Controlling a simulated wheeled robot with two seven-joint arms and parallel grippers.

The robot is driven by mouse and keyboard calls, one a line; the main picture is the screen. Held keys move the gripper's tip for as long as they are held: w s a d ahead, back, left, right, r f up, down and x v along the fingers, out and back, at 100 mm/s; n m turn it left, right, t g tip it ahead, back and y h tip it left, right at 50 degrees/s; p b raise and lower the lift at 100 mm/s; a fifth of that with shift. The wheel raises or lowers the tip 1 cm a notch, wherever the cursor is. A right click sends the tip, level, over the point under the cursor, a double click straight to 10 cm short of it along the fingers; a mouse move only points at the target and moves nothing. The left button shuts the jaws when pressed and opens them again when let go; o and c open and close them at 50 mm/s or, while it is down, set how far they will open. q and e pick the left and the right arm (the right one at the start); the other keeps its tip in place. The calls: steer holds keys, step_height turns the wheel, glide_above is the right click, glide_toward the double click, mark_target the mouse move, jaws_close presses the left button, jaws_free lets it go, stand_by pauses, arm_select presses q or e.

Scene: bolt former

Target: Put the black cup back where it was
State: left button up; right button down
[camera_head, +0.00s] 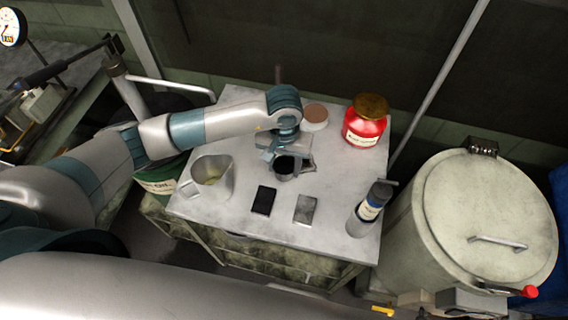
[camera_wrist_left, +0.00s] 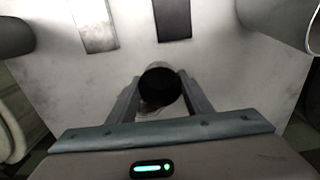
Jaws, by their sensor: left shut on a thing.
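The black cup (camera_head: 284,167) is a small dark cup over the middle of the light table (camera_head: 335,175). My left gripper (camera_head: 287,163) reaches it from behind and is shut on it. In the left wrist view the cup (camera_wrist_left: 160,84) sits between the two fingers, its dark round mouth facing the camera. I cannot tell whether its base touches the table. A black flat square (camera_head: 264,200) and a grey flat square (camera_head: 305,209) lie in front of the cup; the black one (camera_wrist_left: 172,19) and grey one (camera_wrist_left: 95,24) also show in the wrist view. My right gripper is out of view.
A pale pitcher (camera_head: 213,181) stands left of the cup. A dark-topped bottle (camera_head: 368,212) stands at the front right. A large drum (camera_head: 480,225) is beyond the right edge.

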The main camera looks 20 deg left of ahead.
arm_select(q)
steer(key=shift+f, duration=0.15)
steer(key=o, duration=1.1)
steer(key=shift+c, duration=0.2)
steer(key=shift+r, duration=0.35)
step_height(320, 180, up, 12)
steer(key=b, duration=0.4)
steer(key=shift+b, duration=0.3)
